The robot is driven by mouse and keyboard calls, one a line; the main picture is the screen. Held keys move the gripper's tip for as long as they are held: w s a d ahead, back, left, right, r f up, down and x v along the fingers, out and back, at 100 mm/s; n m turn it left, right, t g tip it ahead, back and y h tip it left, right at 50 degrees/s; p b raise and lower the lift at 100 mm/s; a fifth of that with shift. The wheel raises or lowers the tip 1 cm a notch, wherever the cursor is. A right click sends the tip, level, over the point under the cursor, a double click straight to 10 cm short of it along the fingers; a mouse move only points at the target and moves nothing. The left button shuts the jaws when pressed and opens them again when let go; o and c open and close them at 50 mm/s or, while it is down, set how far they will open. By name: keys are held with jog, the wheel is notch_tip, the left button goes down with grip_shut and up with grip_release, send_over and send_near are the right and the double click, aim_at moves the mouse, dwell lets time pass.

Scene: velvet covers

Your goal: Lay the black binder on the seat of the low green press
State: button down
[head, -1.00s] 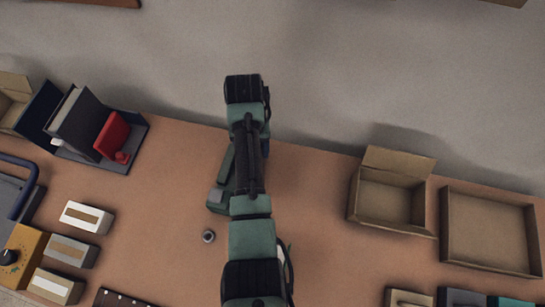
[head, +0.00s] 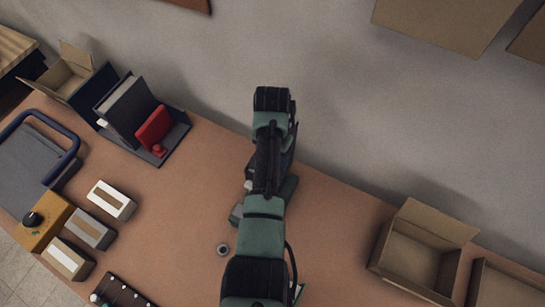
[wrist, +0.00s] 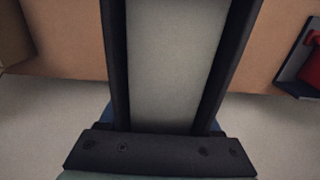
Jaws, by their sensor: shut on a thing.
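In the wrist view my gripper (wrist: 168,112) is shut on a thick thing with black sides and a pale grey face, which looks like the black binder (wrist: 174,60). In the head view my arm covers the gripper and nearly all of the held thing. A green piece (head: 289,190), with a grey-green block (head: 237,214) beside it, shows from under my arm on the table. It may be the low green press, but its seat is hidden and I cannot tell how far the binder is from it.
A dark stand (head: 177,135) at the back left holds a dark book with pale pages (head: 126,103) and a red thing (head: 154,127). An open carton (head: 415,255) stands at right. Small boxes (head: 110,199) and a blue-handled grey thing (head: 35,160) are at left.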

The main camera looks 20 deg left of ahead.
jog(key=shift+f+b, duration=2)
jog(key=shift+f, duration=0.8)
jog(key=shift+c, duration=0.8)
grip_release()
jog(key=shift+o, duration=0.8)
notch_tip(320, 180, up, 13)
jog(key=shift+r, duration=0.1)
